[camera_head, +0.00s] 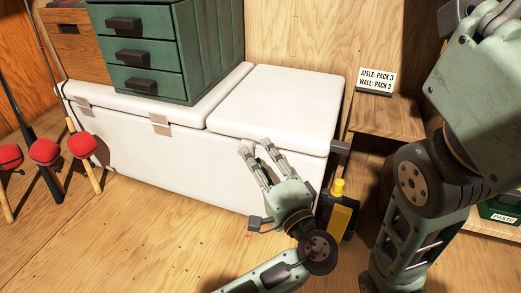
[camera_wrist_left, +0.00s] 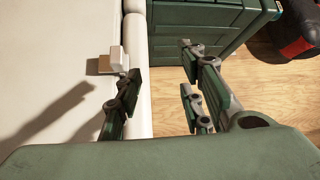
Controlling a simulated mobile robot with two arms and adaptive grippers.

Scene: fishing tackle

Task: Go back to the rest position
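My left gripper (camera_head: 255,147) is open, with its two fingers apart and nothing between them. In the head view it is in front of the right part of a long white cooler (camera_head: 150,150), near the front edge of its lid (camera_head: 280,100). The left wrist view shows the spread fingers (camera_wrist_left: 160,85) with the cooler's edge and the wood floor behind them. Whether they touch the cooler I cannot tell.
A green drawer cabinet (camera_head: 150,55) stands on the cooler. A black and yellow bottle (camera_head: 341,212) is close right of my left gripper. A sign (camera_head: 376,81) stands on a wooden step. Several red-topped sticks (camera_head: 45,152) lean at left. The front-left floor is clear.

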